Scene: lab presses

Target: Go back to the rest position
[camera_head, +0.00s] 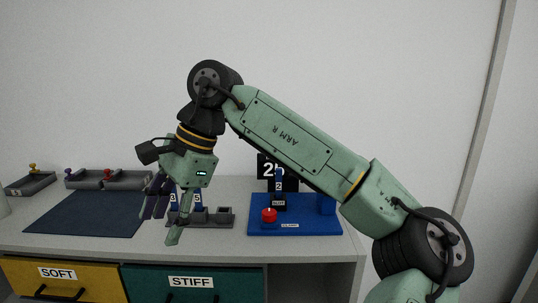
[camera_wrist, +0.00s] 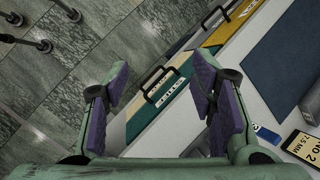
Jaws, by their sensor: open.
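My gripper (camera_head: 160,226) hangs fingers-down from my arm in the head view, in front of the bench's front edge and above the drawers. In the wrist view my gripper (camera_wrist: 162,72) has its two purple-padded fingers wide apart with nothing between them. Below the gap lie the teal drawer front (camera_wrist: 150,108) and its black handle, apart from the fingers. In the head view the gripper hides part of a grey holder (camera_head: 222,216) with blue pieces labelled "5".
The bench top (camera_head: 235,248) carries a dark blue mat (camera_head: 85,214), grey trays (camera_head: 120,180) with coloured knobs, and a blue press base (camera_head: 325,228) with a red button (camera_head: 269,215). Yellow SOFT (camera_head: 90,275) and teal STIFF (camera_head: 225,290) drawers look shut.

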